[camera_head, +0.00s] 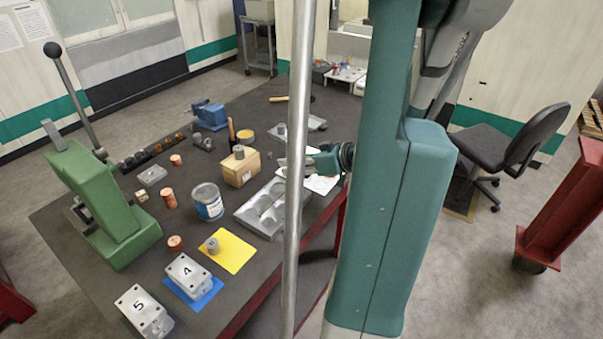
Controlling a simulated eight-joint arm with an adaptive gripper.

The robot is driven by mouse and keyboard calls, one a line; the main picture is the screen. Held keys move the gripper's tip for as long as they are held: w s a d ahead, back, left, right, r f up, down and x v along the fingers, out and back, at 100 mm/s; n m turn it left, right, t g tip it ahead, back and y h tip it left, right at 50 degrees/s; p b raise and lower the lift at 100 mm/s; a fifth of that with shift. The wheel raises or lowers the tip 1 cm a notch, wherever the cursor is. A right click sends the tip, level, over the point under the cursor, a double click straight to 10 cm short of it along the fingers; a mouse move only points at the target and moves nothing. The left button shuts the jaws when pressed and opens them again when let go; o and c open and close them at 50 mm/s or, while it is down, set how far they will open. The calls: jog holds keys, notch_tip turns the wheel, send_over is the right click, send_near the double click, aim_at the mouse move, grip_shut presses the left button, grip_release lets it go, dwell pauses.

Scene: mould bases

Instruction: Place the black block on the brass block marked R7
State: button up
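I cannot make out a block marked R7; no such marking is legible. A tan, brass-coloured block (240,168) stands near the middle of the table with a small grey cylinder (239,152) on top. A small tan piece (141,195) lies at the left, too small to read. No black block can be told apart for certain; small dark pieces (143,157) stand in a row at the back left. My gripper (291,166) is right of the tan block, over the table. A pole partly hides it, so its fingers and anything in them are unclear.
A green press (105,200) stands at left. Silver blocks marked 4 (188,272) and 5 (140,308), a yellow mat (235,252), a can (207,203) and a silver mould plate (250,217) fill the front. A blue vise (211,115) stands at the back.

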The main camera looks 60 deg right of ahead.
jog(key=s+d+f+b, duration=0.1)
jog(key=s+d, duration=0.1)
jog(key=s+d+f+t+h+b, duration=0.1)
jog(key=s+d+f, duration=0.1)
jog(key=s+d, duration=0.1)
jog(key=s+d+f+t+b, duration=0.1)
jog(key=s+d+f, duration=0.1)
jog(key=s+d, duration=0.1)
jog(key=shift+d+n, duration=0.15)
jog(key=shift+n, duration=0.15)
jog(key=shift+w, duration=0.1)
jog(key=shift+x, duration=1.25)
jog(key=shift+b+x, duration=0.95)
jog(key=shift+x, duration=1.65)
jog(key=shift+d, duration=0.1)
jog(key=shift+c, duration=0.3)
grip_shut()
